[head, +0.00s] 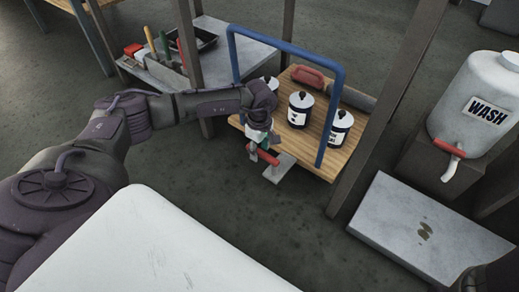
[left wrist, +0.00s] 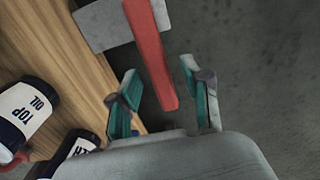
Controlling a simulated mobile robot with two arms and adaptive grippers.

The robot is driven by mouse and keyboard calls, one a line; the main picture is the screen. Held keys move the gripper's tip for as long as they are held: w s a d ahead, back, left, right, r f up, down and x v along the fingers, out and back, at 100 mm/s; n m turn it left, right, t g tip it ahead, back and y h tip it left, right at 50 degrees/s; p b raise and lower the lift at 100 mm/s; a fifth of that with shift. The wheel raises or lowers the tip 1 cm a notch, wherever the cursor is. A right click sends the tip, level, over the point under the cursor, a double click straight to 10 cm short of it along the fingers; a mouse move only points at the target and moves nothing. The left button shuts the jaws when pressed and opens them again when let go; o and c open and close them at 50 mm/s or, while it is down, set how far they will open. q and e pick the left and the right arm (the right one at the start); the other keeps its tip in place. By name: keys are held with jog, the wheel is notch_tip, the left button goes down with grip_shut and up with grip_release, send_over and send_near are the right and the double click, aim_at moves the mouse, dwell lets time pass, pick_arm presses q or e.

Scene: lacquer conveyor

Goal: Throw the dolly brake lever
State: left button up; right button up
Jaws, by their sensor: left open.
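The dolly has a wooden deck (head: 315,160) and a blue tubular handle (head: 285,47). Its red brake lever (head: 268,156) sits at the deck's near edge, beside a grey metal plate (head: 279,170). In the left wrist view the red lever (left wrist: 148,45) runs from the top edge down toward the gap between my fingers. My left gripper (head: 259,146) is open at the lever, and it also shows in the left wrist view (left wrist: 162,98). The lever's end lies between the green-padded fingertips, with visible space at both sides. My right gripper is out of view.
Several labelled cans (head: 300,109) and a red-handled roller (head: 310,76) are on the deck. A post (head: 385,110) stands right of the dolly, near a white WASH tank (head: 478,105). A tool bench (head: 215,62) stands behind.

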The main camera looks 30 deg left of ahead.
pick_arm(q)
jog(key=shift+c, duration=0.2)
grip_shut()
